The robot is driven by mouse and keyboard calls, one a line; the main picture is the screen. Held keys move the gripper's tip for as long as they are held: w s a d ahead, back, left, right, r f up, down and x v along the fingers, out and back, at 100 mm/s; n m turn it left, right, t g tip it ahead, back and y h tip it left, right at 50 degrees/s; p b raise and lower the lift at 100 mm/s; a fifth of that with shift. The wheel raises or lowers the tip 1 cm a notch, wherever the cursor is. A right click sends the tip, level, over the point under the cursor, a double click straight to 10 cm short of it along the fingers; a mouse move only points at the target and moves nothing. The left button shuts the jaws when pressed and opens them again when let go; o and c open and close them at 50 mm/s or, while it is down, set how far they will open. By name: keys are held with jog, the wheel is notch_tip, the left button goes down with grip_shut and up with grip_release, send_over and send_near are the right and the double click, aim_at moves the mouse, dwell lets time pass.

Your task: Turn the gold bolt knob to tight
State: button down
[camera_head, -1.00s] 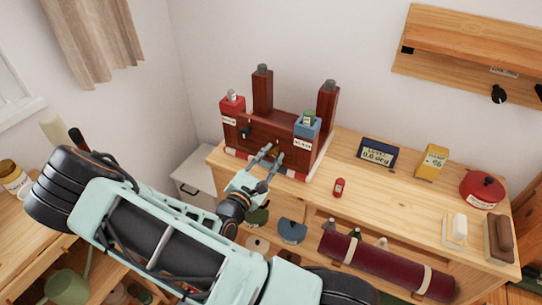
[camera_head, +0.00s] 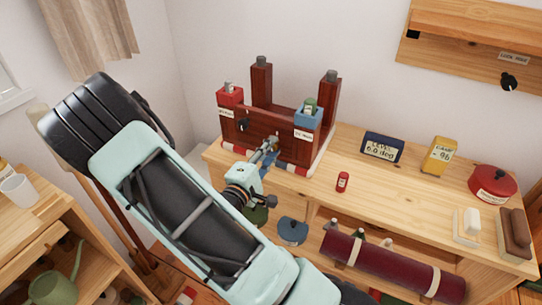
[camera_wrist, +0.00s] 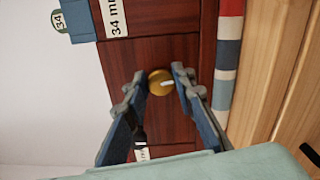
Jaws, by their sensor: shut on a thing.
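The gold bolt knob (camera_wrist: 160,83) shows in the wrist view as a round brass knob with a pale mark on its face. It sits on the dark red wooden beam (camera_wrist: 137,60). My gripper (camera_wrist: 160,80) has one finger on each side of the knob and is shut on it. In the head view my gripper (camera_head: 273,145) is at the front face of the wooden brace frame (camera_head: 262,125), and the knob is hidden behind the fingers. A black knob (camera_head: 243,125) is on the left of the same beam.
The frame has a red box (camera_head: 230,95) at left and a blue box (camera_head: 308,118) at right. On the bench (camera_head: 370,185) stand a small red can (camera_head: 342,182), a level display (camera_head: 382,147), a yellow box (camera_head: 439,155) and a red pot (camera_head: 492,183).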

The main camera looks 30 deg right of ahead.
jog(key=shift+f+m+b, duration=0.1)
jog(key=shift+m+b, duration=0.85)
jog(key=shift+m, duration=0.05)
jog(key=c, duration=1.6)
grip_release()
jog(key=shift+a, duration=0.1)
jog(key=v, duration=1.2)
